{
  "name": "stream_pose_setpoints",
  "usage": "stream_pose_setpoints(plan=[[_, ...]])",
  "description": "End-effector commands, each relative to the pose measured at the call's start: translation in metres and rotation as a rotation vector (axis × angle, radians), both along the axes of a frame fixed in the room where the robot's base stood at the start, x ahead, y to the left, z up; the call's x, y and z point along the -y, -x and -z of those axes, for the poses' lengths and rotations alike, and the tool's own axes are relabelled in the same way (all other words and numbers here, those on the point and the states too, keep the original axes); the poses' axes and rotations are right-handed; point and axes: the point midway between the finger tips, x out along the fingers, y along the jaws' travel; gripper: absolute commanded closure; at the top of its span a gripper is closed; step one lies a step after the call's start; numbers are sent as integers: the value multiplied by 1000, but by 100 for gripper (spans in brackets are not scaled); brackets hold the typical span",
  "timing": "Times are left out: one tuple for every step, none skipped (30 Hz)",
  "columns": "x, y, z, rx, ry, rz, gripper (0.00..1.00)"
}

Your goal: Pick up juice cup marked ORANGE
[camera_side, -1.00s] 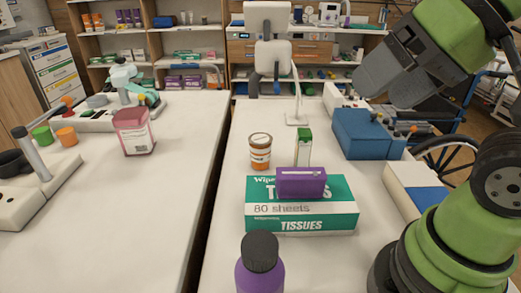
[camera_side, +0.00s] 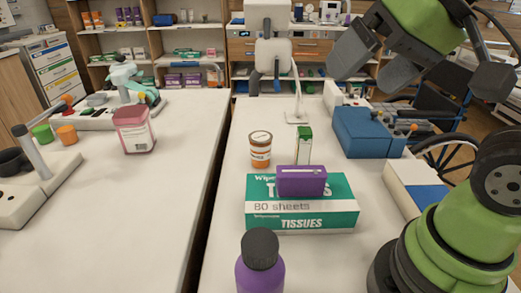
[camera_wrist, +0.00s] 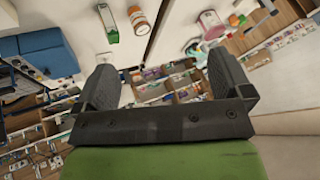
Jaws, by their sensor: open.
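No lettering reading ORANGE can be made out. A small orange jar (camera_side: 260,149) with a pale label and pale lid stands behind the tissue box on the right-hand table; it also shows at the top of the wrist view (camera_wrist: 138,19). I cannot tell which is the juice cup. My gripper (camera_side: 366,74) is raised at the upper right, apart from these things. In the wrist view its two fingers (camera_wrist: 162,64) are spread, with nothing between them.
On the right table are a tissue box (camera_side: 335,190), a purple box (camera_side: 302,181) on it, a green-topped carton (camera_side: 304,149), a blue case (camera_side: 364,135) and a purple bottle (camera_side: 260,270). A pink jar (camera_side: 134,131) stands on the left table. A gap separates the tables.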

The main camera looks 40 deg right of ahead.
Motion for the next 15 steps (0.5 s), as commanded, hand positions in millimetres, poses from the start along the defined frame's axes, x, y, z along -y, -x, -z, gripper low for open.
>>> stream_pose_setpoints(plan=[[4, -17, 0, -27, 17, 14, 3], [7, -27, 0, -37, 28, 23, 3], [11, -42, 1, -52, 44, 36, 3], [14, -53, 3, -63, 55, 44, 3], [17, -64, 5, -73, 67, 51, 3], [21, -79, 9, -86, 82, 62, 3], [23, -90, 13, -96, 93, 68, 3], [26, -101, 17, -105, 104, 75, 3], [30, -116, 24, -117, 118, 83, 3], [33, -127, 29, -127, 129, 89, 3], [36, -137, 36, -136, 139, 94, 3], [40, -151, 46, -149, 153, 99, 3], [43, -161, 54, -158, 162, 104, 3], [46, -171, 62, -166, 174, 106, 3], [49, -183, 74, -178, 185, 111, 3]])
